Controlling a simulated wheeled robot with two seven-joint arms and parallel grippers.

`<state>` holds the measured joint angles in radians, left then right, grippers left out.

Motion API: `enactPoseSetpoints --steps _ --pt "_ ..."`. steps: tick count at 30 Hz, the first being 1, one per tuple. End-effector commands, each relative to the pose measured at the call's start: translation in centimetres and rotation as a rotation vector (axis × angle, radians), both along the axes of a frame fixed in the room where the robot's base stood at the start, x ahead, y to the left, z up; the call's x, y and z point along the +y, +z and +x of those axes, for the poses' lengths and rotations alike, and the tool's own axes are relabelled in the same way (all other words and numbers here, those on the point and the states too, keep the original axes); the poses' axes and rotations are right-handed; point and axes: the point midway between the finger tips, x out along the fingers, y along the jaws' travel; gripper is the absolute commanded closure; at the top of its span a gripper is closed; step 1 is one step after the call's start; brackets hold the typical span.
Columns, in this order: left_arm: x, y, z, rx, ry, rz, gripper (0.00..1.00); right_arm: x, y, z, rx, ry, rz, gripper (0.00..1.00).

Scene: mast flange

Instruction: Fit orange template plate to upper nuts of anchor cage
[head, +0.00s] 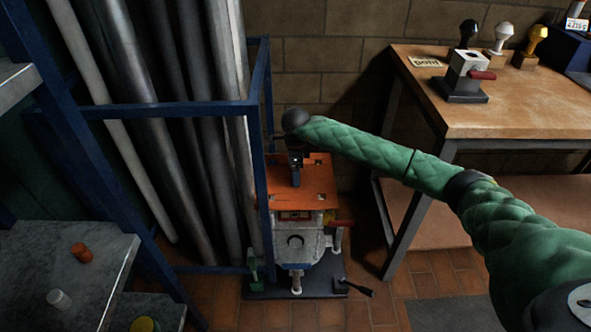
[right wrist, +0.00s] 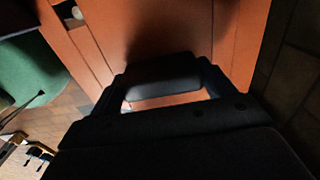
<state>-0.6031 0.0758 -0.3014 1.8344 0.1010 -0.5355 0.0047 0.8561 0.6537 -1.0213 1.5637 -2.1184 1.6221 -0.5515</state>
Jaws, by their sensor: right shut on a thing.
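The orange template plate (head: 316,188) lies roughly level on top of the anchor cage (head: 297,250) in the head view. In the right wrist view the plate (right wrist: 205,30) fills the upper middle, right at the jaws. My right gripper (head: 296,180) comes down from above and is shut on the plate. Its black fingers also show in the right wrist view (right wrist: 165,85). The upper nuts are hidden under the plate, so I cannot tell whether it rests on them. My left gripper is not in view.
A blue rack (head: 258,150) with tall metal pipes (head: 185,120) stands close on the left. A wooden workbench (head: 470,115) with a small vise-like tool (head: 466,75) and knobbed stamps is at the right. A grey shelf (head: 60,270) is at lower left. A brick wall is behind.

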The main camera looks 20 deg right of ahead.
Motion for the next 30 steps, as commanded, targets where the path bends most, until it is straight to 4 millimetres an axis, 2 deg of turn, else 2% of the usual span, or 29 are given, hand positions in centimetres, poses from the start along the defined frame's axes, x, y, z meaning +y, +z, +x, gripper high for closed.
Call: enactPoseSetpoints --steps 30 --pt "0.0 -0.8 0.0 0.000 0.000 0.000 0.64 0.0 -1.4 0.0 -0.001 0.000 0.001 0.56"
